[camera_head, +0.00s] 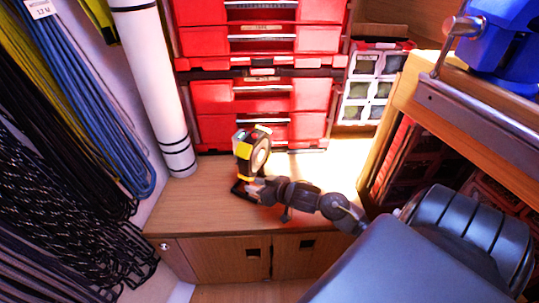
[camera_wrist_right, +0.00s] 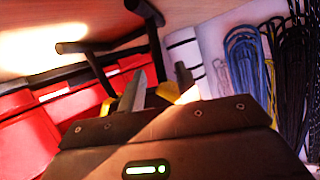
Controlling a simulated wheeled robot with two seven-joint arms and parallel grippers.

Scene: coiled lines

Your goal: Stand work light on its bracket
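My right gripper (camera_head: 252,187) is low at the light, close to the bracket. In the right wrist view, the two fingers (camera_wrist_right: 160,88) are apart, with yellow parts of the light (camera_wrist_right: 170,91) between and beside them. Whether they press on it is hidden. The dark bracket tubes (camera_wrist_right: 97,66) run beyond the fingers against the counter. My left gripper is not in view.
Red drawer cases (camera_head: 265,95) stand behind the light. A white roll (camera_head: 152,80) and hanging coiled lines (camera_head: 95,110) are at left. A wooden shelf with a metal rail (camera_head: 480,130) is at right. The counter's front edge is close; its left part is bare.

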